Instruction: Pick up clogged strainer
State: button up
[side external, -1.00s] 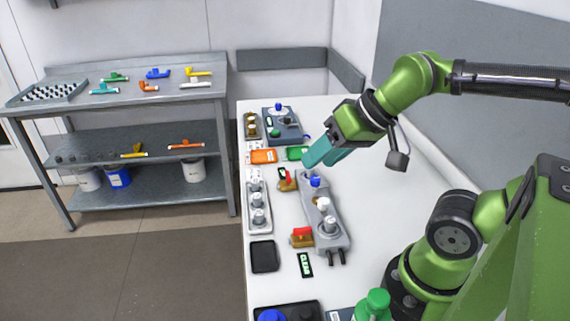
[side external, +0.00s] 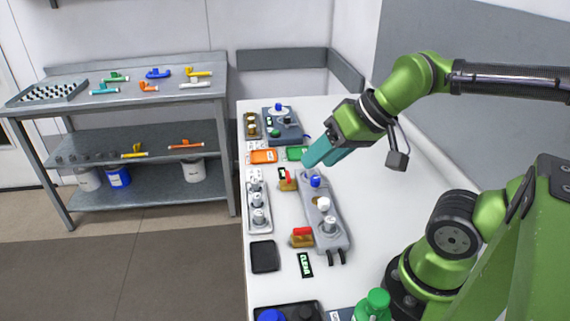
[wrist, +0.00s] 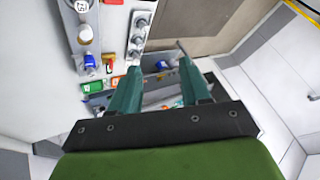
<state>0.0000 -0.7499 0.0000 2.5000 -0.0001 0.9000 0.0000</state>
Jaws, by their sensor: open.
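I cannot tell which part is the clogged strainer. A grey fixture (side external: 335,240) on the bench holds a blue-topped part (side external: 315,181), a white-topped part (side external: 323,204) and a grey cylindrical part (side external: 330,224). Left of it, a light tray (side external: 262,230) holds several grey cylindrical parts (side external: 258,216). My gripper (side external: 316,160) hangs above the bench near the fixture's far end, its teal fingers apart and empty. The wrist view shows both fingers (wrist: 160,78) spread, with the fixture at upper left and the light tray right of it.
Two red-handled brass valves (side external: 302,237) sit along the fixture's left side. A black tray (side external: 264,256) and a "CLEAN" label (side external: 305,265) lie nearer. Orange (side external: 263,157) and green (side external: 296,153) pieces and a grey unit (side external: 284,126) are farther back. The bench's right side is clear.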

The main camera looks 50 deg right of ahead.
jog(key=shift+o, duration=0.9)
jog(key=n+g+h, duration=0.2)
jog(key=n+g, duration=0.1)
jog(key=n, duration=0.1)
send_over(310, 172)
jog(key=s, duration=0.2)
jog(key=f, duration=1.5)
jog(key=shift+w+d+f, duration=0.1)
jog(key=shift+w+d, duration=0.1)
jog(key=shift+d, duration=0.05)
jog(key=shift+d+x, duration=0.15)
jog(key=shift+x, duration=1.2)
jog(key=shift+d+x, duration=0.15)
jog(key=shift+x, duration=1.2)
jog(key=shift+s, duration=0.15)
